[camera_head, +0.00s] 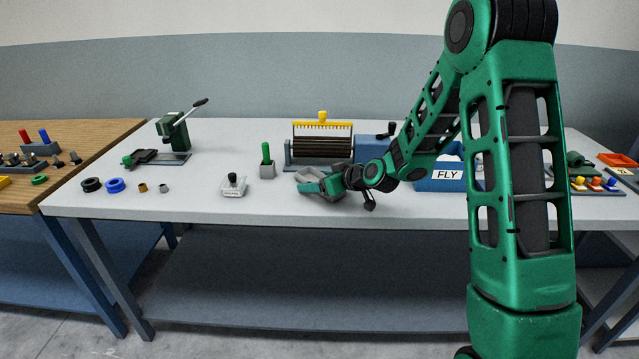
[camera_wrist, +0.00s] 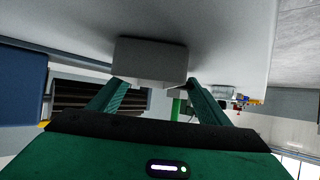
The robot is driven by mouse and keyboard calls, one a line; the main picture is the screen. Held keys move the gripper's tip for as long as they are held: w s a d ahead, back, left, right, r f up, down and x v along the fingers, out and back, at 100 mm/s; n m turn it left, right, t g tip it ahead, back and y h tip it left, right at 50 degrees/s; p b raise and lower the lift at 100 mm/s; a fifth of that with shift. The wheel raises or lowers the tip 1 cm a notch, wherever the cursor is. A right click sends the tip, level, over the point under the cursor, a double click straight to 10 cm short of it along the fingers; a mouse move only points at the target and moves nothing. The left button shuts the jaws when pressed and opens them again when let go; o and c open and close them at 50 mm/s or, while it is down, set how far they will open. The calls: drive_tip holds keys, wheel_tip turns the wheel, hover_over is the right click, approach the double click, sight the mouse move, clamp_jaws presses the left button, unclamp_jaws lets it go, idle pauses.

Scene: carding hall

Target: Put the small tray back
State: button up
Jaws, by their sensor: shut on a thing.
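The small tray (camera_head: 309,173) is a shallow grey tray near the front middle of the light table. My gripper (camera_head: 326,187) is shut on it, with the green fingers at its sides. In the wrist view the tray's plain grey wall (camera_wrist: 150,62) shows between the two fingertips (camera_wrist: 153,88). It casts a soft shadow on the table. I cannot tell whether it touches the top. Its inside is partly hidden by my gripper in the head view.
The toothed roller unit (camera_head: 322,146) stands behind the tray. A blue bin marked FLY (camera_head: 447,175) is to the right, partly behind my arm. A green-handled block (camera_head: 266,165) and a small black-knobbed weight (camera_head: 233,187) stand to the left.

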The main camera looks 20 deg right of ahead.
drive_tip(key=o, duration=1.1)
drive_tip(key=shift+o, duration=0.2)
drive_tip(key=v, duration=1.2)
drive_tip(key=s+d+m+g+h, duration=0.1)
drive_tip(key=s+d+m+g, duration=0.2)
drive_tip(key=s, duration=1)
drive_tip(key=s+d+r+m+g+h, duration=0.1)
drive_tip(key=s+d+m+g, duration=0.3)
drive_tip(key=s, duration=0.9)
drive_tip(key=s+d+r+m+g+h, duration=0.1)
drive_tip(key=s+d+m+g+h, duration=0.2)
drive_tip(key=s, duration=1.1)
drive_tip(key=d+m+g, duration=0.1)
drive_tip(key=d, duration=0.2)
drive_tip(key=shift+d+m, duration=0.3)
drive_tip(key=shift+m, duration=0.1)
